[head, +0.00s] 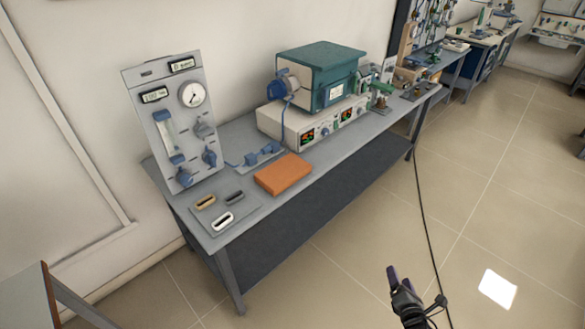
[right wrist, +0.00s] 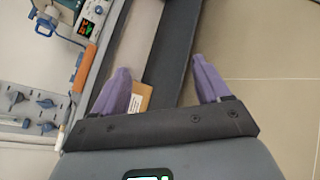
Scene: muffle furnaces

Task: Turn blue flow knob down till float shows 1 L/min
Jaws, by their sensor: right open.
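The grey gas panel (head: 143,78) stands at the left end of the bench, with a dial gauge and small displays. Its flow tube (head: 165,130) is upright; the float reading is too small to make out. A blue knob (head: 184,178) sits below the tube and another blue knob (head: 210,157) to its right. I cannot tell surely which is the flow knob. The panel (right wrist: 22,75) with blue knobs also shows at the left of the right wrist view. My right gripper (head: 398,280), with purple fingers, is open and empty, in front of the bench, far from the panel. My left gripper is out of view.
An orange block (head: 284,174) and a plate with several small handles (head: 222,220) lie on the bench near the panel. A teal furnace (head: 320,62) stands on a white controller (head: 296,124) behind. Open floor (head: 350,255) lies between my right gripper and the bench.

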